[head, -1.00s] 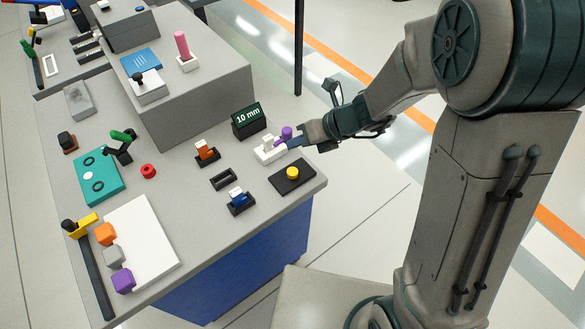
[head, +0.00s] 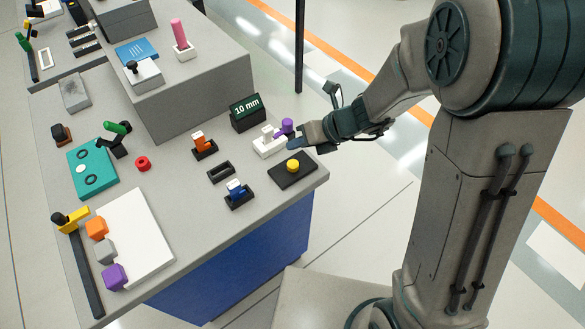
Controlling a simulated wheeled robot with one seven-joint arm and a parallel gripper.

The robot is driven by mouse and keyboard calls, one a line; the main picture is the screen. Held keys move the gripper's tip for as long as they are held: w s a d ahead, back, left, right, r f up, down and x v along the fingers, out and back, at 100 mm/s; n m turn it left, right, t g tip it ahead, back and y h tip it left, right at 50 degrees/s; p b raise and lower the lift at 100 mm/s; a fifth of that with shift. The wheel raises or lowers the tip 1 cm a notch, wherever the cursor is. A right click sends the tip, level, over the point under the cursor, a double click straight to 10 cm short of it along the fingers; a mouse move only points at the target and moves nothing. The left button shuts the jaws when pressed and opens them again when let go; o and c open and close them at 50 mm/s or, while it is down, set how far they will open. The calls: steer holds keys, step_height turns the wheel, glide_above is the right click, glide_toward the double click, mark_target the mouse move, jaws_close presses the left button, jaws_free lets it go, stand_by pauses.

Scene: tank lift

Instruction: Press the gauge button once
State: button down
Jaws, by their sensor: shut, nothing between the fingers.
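A yellow round button (head: 292,166) stands on a flat black plate (head: 282,178) at the table's right corner. A black display block (head: 246,112) reading "10 mm" stands behind it. Between them is a white block (head: 268,148) with a white knob and a purple knob (head: 287,126). No label shows which part is the gauge button. My gripper (head: 295,147) is shut and empty, reaching in from the right. Its tips are just beyond the yellow button in the picture, close to the white block's right end. Whether they touch the block, I cannot tell.
An orange-topped piece (head: 203,147), an empty black holder (head: 221,172) and a blue-and-white piece (head: 237,192) stand left of the button. A large grey raised box (head: 200,100) fills the back. The table's right edge lies close beside the black plate.

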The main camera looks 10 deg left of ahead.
mark_target(297, 165)
steer(key=shift+f+b, duration=1.55)
steer(key=shift+f, duration=0.8)
steer(key=shift+f, duration=0.4)
steer(key=shift+f+b, duration=0.45)
steer(key=shift+b, duration=0.1)
stand_by(0.4)
stand_by(0.4)
steer(key=shift+r+p, duration=0.85)
steer(key=shift+p, duration=0.05)
step_height(297, 165, up, 5)
steer(key=p, duration=0.5)
steer(key=shift+r, duration=0.15)
